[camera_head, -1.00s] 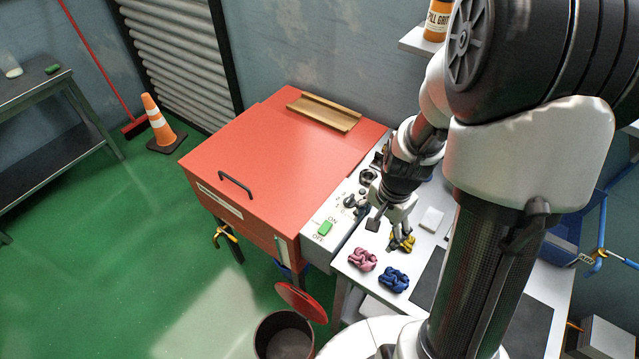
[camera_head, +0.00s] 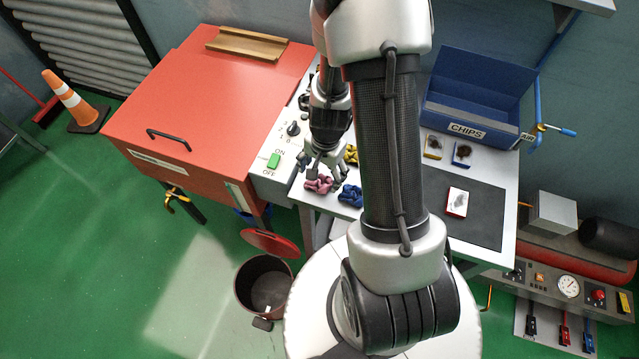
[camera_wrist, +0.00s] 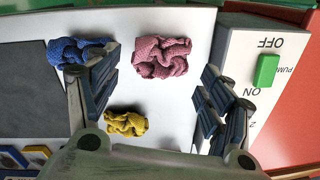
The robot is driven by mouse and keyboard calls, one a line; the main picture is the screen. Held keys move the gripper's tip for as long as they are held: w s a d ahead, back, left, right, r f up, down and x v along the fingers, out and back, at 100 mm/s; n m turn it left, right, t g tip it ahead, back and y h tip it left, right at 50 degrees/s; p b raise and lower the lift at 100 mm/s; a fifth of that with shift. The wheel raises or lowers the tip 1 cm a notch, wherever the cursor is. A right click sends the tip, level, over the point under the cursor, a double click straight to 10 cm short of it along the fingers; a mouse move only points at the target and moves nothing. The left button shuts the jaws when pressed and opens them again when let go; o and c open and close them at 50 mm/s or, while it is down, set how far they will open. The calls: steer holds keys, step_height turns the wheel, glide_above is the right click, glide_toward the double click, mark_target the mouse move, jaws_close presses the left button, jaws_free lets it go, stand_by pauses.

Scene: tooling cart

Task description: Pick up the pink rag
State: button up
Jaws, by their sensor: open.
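The pink rag (camera_head: 319,184) lies crumpled on the white bench top beside the red cabinet. In the wrist view the pink rag (camera_wrist: 161,56) lies beyond my fingertips, between the lines of the two fingers. My gripper (camera_head: 322,172) is open and empty, just above or at the pink rag; the exact height is hard to tell. In the wrist view my gripper (camera_wrist: 158,90) has its fingers wide apart. A blue rag (camera_head: 350,195) lies right of the pink one. A yellow rag (camera_head: 351,154) lies behind, partly hidden by my arm.
The red cabinet's control panel with a green switch (camera_head: 273,160) rises close beside the pink rag. A dark mat (camera_head: 474,214) and a blue chips bin (camera_head: 480,85) are to the right. A round bin (camera_head: 262,285) stands on the floor below.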

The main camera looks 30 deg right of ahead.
mark_target(320, 180)
steer(key=f, duration=0.1)
steer(key=f+b, duration=0.1)
steer(key=f, duration=0.1)
steer(key=f+b, duration=0.1)
steer(key=shift+w+f, duration=0.35)
steer(key=shift+r, duration=0.15)
steer(key=shift+c, duration=0.5)
steer(key=c, duration=0.3)
steer(key=shift+c, duration=0.2)
